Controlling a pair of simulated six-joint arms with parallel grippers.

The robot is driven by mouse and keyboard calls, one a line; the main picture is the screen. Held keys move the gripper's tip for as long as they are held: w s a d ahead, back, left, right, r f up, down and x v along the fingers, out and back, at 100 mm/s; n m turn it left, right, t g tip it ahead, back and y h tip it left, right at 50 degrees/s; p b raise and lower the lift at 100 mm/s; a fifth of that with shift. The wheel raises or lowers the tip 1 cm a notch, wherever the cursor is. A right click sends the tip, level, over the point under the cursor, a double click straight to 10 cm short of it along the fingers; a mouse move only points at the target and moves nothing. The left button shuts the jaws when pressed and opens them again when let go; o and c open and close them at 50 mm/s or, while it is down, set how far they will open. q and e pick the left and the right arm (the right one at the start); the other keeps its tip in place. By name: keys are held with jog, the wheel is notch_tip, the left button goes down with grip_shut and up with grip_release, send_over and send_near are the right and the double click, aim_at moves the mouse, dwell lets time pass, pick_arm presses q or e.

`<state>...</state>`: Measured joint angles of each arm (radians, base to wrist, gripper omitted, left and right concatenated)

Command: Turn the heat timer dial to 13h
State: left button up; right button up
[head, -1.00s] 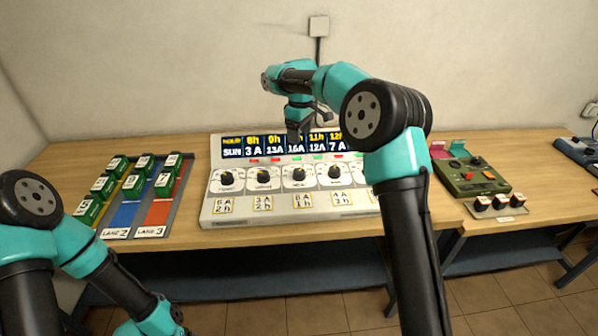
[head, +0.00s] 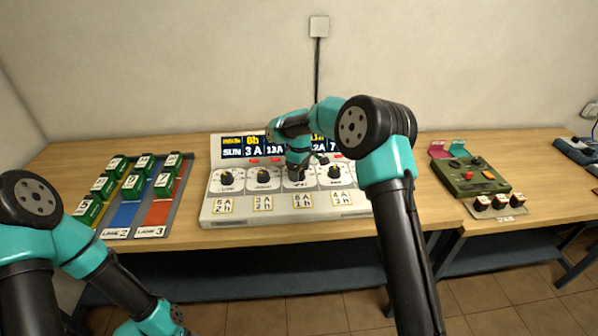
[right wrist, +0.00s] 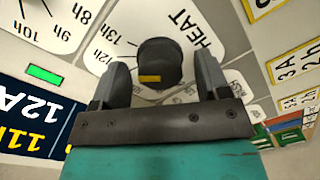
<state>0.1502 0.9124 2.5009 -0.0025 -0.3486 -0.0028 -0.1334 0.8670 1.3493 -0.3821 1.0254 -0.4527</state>
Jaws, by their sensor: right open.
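The white console (head: 285,213) stands on the table with a row of black dials. The heat timer dial (right wrist: 158,58) is black with a yellow mark, on a white face labelled HEAT. The numbers 12h and 13h show at its upper left in the right wrist view. The yellow mark is on the side toward my gripper; I cannot tell its exact reading. My right gripper (head: 297,174) is over this dial, pointing down. In the right wrist view its fingers (right wrist: 160,72) are open, one on each side of the dial; contact is unclear. My left gripper is out of view.
Other dials (head: 227,177) sit left and right of it. The display (head: 232,147) behind is partly hidden by my right arm. A rack of green blocks (head: 118,231) is at left. A green control box (head: 470,177) and a small switch strip (head: 498,207) are at right.

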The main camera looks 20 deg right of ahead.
jog(key=shift+f, duration=0.15)
jog(key=c, duration=0.9)
jog(key=shift+m, duration=3)
jog(key=o, duration=0.9)
